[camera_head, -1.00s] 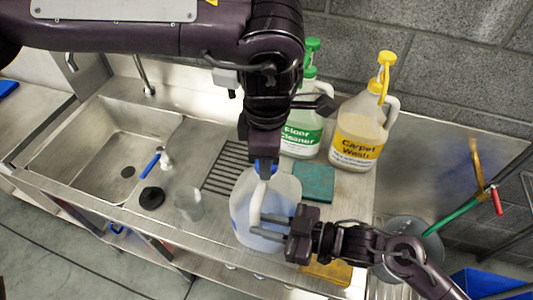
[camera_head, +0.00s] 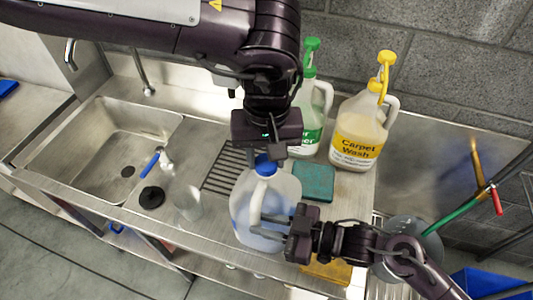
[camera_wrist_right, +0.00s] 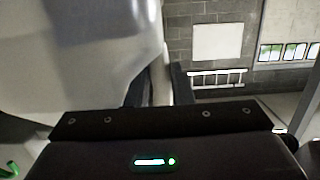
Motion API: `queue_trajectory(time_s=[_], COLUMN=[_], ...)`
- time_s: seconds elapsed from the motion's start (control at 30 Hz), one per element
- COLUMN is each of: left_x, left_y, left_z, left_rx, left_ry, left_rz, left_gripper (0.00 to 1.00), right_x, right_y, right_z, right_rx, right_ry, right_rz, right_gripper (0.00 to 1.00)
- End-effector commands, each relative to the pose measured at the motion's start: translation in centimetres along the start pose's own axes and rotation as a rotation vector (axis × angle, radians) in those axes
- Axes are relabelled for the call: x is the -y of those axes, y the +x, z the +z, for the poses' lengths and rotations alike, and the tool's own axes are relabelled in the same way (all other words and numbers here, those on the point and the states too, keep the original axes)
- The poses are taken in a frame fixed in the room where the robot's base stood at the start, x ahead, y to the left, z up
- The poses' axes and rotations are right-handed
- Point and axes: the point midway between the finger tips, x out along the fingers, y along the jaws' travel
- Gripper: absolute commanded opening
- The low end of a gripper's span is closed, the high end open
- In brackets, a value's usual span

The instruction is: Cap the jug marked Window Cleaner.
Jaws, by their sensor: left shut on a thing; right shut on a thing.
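A translucent jug (camera_head: 286,190) holding bluish liquid stands upright on the steel counter, with a blue cap (camera_head: 265,166) at its mouth. It also fills the left of the right wrist view (camera_wrist_right: 90,60). Its label cannot be read from here. My left gripper (camera_head: 266,153) points down from above and is shut on the blue cap; its fingertips are mostly hidden. Whether the cap is fully seated cannot be told. My right gripper (camera_head: 290,228) comes from the right and is shut on the jug at its handle side.
Behind stand a green-capped Floor Cleaner jug (camera_head: 308,130) and a yellow-topped Carpet Wash jug (camera_head: 358,135). A teal pad (camera_head: 314,182) lies right of the held jug. Left are a clear cup (camera_head: 188,204), a black round piece (camera_head: 152,197), a blue-handled tool (camera_head: 152,162) and the sink (camera_head: 120,140).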

Motion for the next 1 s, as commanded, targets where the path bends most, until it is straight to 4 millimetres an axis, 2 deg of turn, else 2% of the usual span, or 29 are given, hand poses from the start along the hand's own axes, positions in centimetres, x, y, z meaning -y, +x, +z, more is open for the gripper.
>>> queue_trajectory(time_s=[0.03, 0.2, 0.47, 0.8, 1.0], left_x=[0.0, 0.0, 0.0, 0.0, 0.0], left_y=[-0.1, -0.1, -0.1, -4.0, -4.5], left_z=[-0.1, -0.1, -0.1, -0.1, 0.0], left_rx=[-0.003, -0.002, -0.002, -0.005, -0.001], left_ry=[-0.003, -0.003, -0.004, -0.004, -0.004], left_rz=[0.001, 0.001, 0.001, 0.001, 0.000], left_gripper=[0.40, 0.60, 0.60, 0.60, 0.60], right_x=[0.2, 0.2, 0.2, 0.1, 0.1], right_y=[0.0, 0.0, 0.0, 0.0, 0.0], right_z=[0.1, 0.1, 0.1, 0.1, 0.1], right_rx=[0.002, 0.002, 0.002, 0.002, 0.002], right_ry=[0.005, 0.005, 0.006, 0.005, 0.005], right_rz=[-0.004, -0.004, -0.004, -0.003, -0.003], right_gripper=[0.00, 0.00, 0.00, 0.00, 0.00])
